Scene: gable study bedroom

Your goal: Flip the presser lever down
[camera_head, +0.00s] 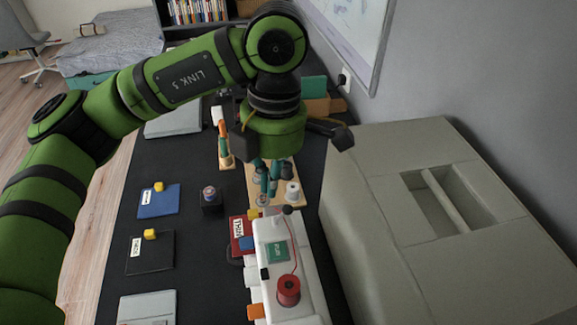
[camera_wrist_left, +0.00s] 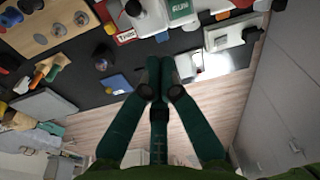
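A white sewing machine (camera_head: 300,305) lies along the right side of the dark desk, with a teal label, a red spool (camera_head: 289,290) and a thin red thread. A small dark round knob (camera_head: 287,210) stands out at the machine's far end; I cannot tell for sure if it is the presser lever. My left gripper (camera_head: 268,190) points down just beyond that end, its teal fingers over or beside it; contact is unclear. In the left wrist view the fingertips (camera_wrist_left: 160,72) are together with nothing visible between them. My right gripper is in neither view.
A wooden board (camera_head: 308,197) with a white spool lies near the gripper. A large grey cabinet (camera_head: 420,260) stands close on the right.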

